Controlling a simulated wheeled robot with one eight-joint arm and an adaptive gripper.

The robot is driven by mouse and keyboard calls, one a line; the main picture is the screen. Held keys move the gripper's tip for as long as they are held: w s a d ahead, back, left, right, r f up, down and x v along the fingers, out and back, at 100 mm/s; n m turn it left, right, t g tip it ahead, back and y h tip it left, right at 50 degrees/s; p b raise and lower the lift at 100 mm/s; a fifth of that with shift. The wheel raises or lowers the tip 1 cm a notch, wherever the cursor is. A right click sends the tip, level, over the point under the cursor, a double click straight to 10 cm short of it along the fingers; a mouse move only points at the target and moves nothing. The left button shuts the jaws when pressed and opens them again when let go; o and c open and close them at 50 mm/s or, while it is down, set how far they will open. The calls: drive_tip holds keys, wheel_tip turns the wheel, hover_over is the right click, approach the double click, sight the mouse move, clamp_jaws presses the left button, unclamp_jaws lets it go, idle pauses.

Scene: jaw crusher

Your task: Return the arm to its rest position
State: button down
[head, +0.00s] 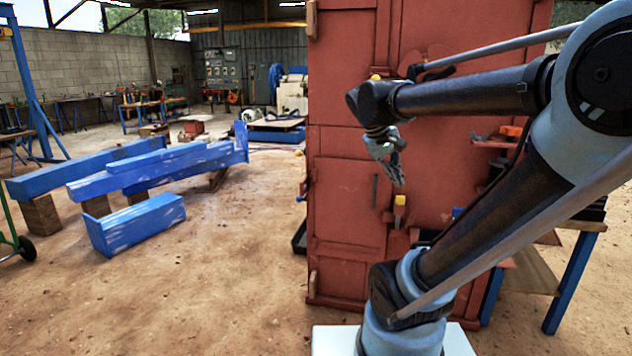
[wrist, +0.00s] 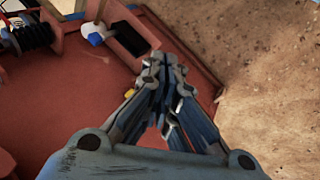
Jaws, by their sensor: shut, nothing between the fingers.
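My gripper (head: 392,172) hangs from the end of my raised arm, fingers pointing down, in front of the red jaw crusher (head: 345,215) in the head view. The gripper is shut and empty. In the wrist view my gripper (wrist: 165,85) shows with its fingers together, over the red crusher surface (wrist: 60,105). Whether the gripper touches the crusher cannot be told; it looks apart from it.
Blue steel beams (head: 150,170) rest on wooden blocks at the left. A blue-legged table (head: 560,285) stands right of the crusher, behind my arm. Bare dirt floor (head: 190,300) lies open at front left. Dirt also shows at right in the wrist view (wrist: 275,80).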

drive_tip(key=s+a+f+m+y, duration=0.1)
drive_tip(key=s+f+y, duration=0.1)
drive_tip(key=s+f, duration=0.4)
drive_tip(key=s+a+f+y, duration=0.2)
drive_tip(key=s+f, duration=0.5)
drive_tip(key=f, duration=0.6)
drive_tip(key=shift+s+a+m+y, duration=0.25)
drive_tip(key=shift+m+y, duration=0.15)
drive_tip(key=shift+y, duration=0.1)
drive_tip(key=shift+w+f, duration=0.15)
drive_tip(key=shift+w, duration=0.25)
